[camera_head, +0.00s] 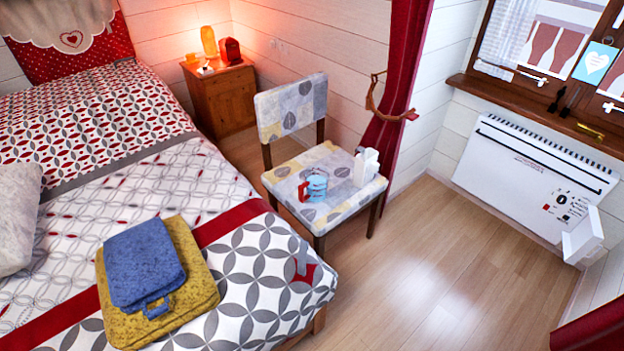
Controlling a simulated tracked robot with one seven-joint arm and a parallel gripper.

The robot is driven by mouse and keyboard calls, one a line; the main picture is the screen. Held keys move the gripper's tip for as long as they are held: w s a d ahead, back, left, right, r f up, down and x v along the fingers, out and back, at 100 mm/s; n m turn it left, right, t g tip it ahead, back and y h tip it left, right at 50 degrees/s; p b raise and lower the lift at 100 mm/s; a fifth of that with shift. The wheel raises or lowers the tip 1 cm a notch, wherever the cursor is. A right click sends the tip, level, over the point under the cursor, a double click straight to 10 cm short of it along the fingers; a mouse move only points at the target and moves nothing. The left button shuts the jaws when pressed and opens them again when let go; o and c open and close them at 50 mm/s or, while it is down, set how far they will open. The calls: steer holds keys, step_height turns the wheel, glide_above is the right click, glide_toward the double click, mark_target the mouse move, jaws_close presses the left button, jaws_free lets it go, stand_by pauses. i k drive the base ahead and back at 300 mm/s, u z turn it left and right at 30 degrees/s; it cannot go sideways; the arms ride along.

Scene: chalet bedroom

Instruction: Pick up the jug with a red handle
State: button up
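A small light-blue jug (317,188) with a red handle (303,191) stands on the seat of a patterned chair (333,211), in the middle of the head view. The handle is on the jug's left side. A white box-like object (366,166) stands on the same seat, just behind and to the right of the jug, with a gap between them. My gripper is not in view.
The bed (255,275) fills the left side, with folded blue (143,262) and yellow (195,290) cloths on it. A wooden nightstand (222,100) stands behind. A white heater (530,175) is on the right wall. The wooden floor (430,270) at front right is clear.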

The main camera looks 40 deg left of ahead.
mark_target(317, 178)
steer(key=u, duration=1.95)
steer(key=k, duration=0.35)
steer(key=z, duration=0.1)
steer(key=i, duration=0.5)
steer(key=z, duration=0.1)
